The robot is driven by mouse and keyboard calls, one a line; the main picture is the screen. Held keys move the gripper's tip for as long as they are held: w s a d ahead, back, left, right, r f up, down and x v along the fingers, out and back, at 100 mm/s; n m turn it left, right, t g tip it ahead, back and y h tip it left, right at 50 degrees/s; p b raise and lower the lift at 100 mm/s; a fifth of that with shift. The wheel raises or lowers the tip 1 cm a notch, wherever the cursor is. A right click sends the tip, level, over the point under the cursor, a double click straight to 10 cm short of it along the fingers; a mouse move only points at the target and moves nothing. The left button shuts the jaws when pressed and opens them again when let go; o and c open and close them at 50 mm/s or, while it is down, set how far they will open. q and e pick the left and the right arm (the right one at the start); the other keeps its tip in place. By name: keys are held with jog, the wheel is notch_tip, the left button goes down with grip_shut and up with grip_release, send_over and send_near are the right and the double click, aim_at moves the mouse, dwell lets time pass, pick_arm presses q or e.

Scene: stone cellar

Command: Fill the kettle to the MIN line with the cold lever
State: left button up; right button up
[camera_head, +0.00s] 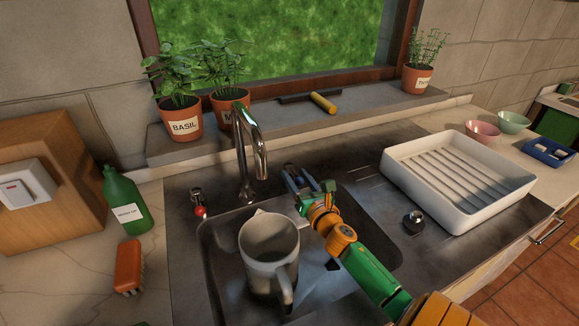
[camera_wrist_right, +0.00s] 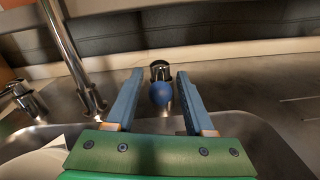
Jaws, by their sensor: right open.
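The kettle (camera_head: 268,250), a grey open-topped jug with its handle toward me, stands upright in the sink below the curved metal tap (camera_head: 242,150). No water stream shows, and the water level inside cannot be seen. My right gripper (camera_head: 308,180) is open behind and to the right of the kettle. In the right wrist view, the cold lever with its blue ball knob (camera_wrist_right: 161,94) lies between the two spread fingers, with no clear contact. The gripper hides this lever in the head view. A red-knobbed lever (camera_head: 200,211) stands left of the tap. My left gripper is out of view.
A white drying rack (camera_head: 447,205) and a dark round knob (camera_head: 414,221) are right of the sink. Potted herbs (camera_head: 181,122) line the sill behind the tap.

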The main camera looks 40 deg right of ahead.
aim_at(291, 169)
jog(key=x, duration=0.4)
jog(key=shift+w+d+f, duration=0.1)
grip_shut()
dwell(1.4)
